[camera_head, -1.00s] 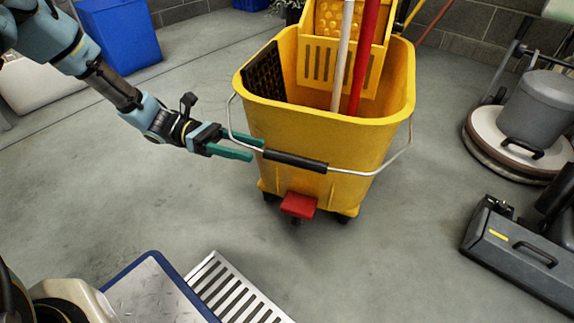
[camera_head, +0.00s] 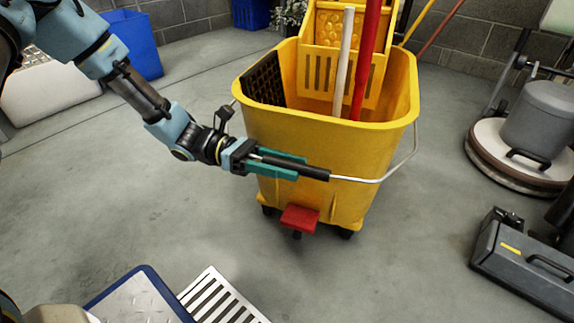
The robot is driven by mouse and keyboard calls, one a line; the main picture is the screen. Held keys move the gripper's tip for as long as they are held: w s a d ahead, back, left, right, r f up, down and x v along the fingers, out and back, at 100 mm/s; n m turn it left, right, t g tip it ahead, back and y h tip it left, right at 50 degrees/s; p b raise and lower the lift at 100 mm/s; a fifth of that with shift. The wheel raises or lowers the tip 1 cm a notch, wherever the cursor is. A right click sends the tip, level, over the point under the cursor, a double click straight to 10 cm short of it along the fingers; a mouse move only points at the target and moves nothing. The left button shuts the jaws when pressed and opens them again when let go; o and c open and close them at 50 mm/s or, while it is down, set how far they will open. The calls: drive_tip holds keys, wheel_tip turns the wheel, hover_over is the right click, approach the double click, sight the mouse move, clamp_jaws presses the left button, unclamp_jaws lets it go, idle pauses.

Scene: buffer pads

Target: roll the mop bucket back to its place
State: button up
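The yellow mop bucket (camera_head: 315,150) stands upright on the floor on dark casters. A red pedal (camera_head: 300,218) is at the foot of its front. A white pole (camera_head: 344,65) and a red pole (camera_head: 365,60) stand in it by the yellow wringer (camera_head: 318,68). A wire handle with a black grip (camera_head: 314,172) hangs across the front. My gripper (camera_head: 301,167) reaches in from the left. Its teal fingers lie above and below the left part of the grip, which they partly hide. Whether they press on it cannot be told.
A floor machine (camera_head: 515,150) and a dark grey case (camera_head: 525,260) stand at the right. A blue-edged platform (camera_head: 140,300) and a slotted grate (camera_head: 220,300) are at the front. Blue bins (camera_head: 133,45) stand at the back left. Floor left of the bucket is clear.

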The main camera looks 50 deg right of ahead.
clamp_jaws()
idle(1.2)
